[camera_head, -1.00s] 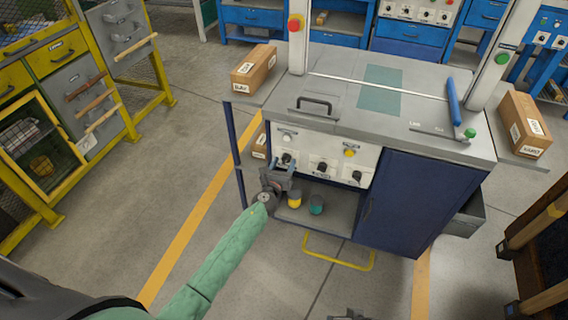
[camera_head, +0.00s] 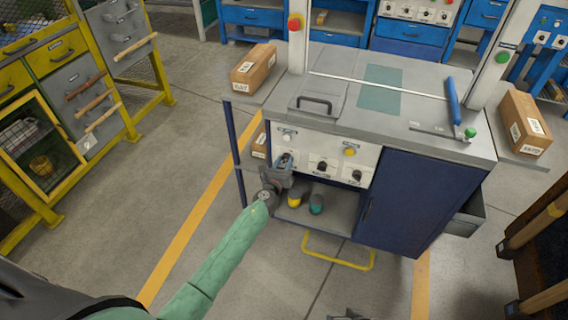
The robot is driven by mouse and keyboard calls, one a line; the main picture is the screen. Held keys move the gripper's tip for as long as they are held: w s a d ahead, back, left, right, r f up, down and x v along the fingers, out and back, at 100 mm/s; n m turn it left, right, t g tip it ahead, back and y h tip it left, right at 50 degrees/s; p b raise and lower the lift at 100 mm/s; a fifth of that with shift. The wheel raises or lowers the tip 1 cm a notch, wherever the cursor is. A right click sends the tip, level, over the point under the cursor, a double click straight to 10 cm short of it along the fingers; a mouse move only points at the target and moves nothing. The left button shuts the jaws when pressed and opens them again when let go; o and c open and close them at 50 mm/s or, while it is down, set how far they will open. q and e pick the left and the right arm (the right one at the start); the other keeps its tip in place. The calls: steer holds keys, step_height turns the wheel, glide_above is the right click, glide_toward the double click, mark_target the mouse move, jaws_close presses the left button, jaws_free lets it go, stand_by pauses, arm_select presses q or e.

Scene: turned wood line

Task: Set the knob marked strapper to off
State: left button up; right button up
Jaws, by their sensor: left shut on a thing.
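A white control panel (camera_head: 338,153) on the front of the strapping machine carries a row of dark knobs. The middle knob (camera_head: 322,167) and the right knob (camera_head: 356,176) are in plain view. The labels are too small to read, so I cannot tell which says strapper. My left gripper (camera_head: 285,163) is at the leftmost knob, shut on it, and its fingers hide most of that knob and its setting. A dark tip of my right gripper (camera_head: 350,315) shows at the bottom edge, away from the panel; its jaws are unclear.
The open shelf below holds a yellow item (camera_head: 295,200) and a teal item (camera_head: 316,204). A yellow bar (camera_head: 338,262) juts out low in front. Cardboard boxes (camera_head: 254,69) (camera_head: 525,124) stand on the side wings.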

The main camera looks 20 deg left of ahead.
arm_select(q)
steer(key=n+b, duration=0.1)
steer(key=n, duration=0.4)
steer(key=shift+f+n+b, duration=0.1)
steer(key=shift+n+b, duration=0.25)
steer(key=shift+n, duration=1.25)
steer(key=shift+n+b, duration=0.35)
steer(key=shift+n, duration=1.05)
arm_select(e)
step_height(320, 180, down, 11)
steer(key=w+a+t, duration=0.1)
steer(key=shift+w, duration=0.15)
arm_select(q)
steer(key=shift+n, duration=0.3)
arm_select(e)
steer(key=shift+f, duration=0.2)
steer(key=shift+r, duration=0.1)
arm_select(q)
steer(key=o, duration=1)
arm_select(e)
steer(key=shift+r, duration=0.1)
arm_select(q)
steer(key=shift+s, duration=0.1)
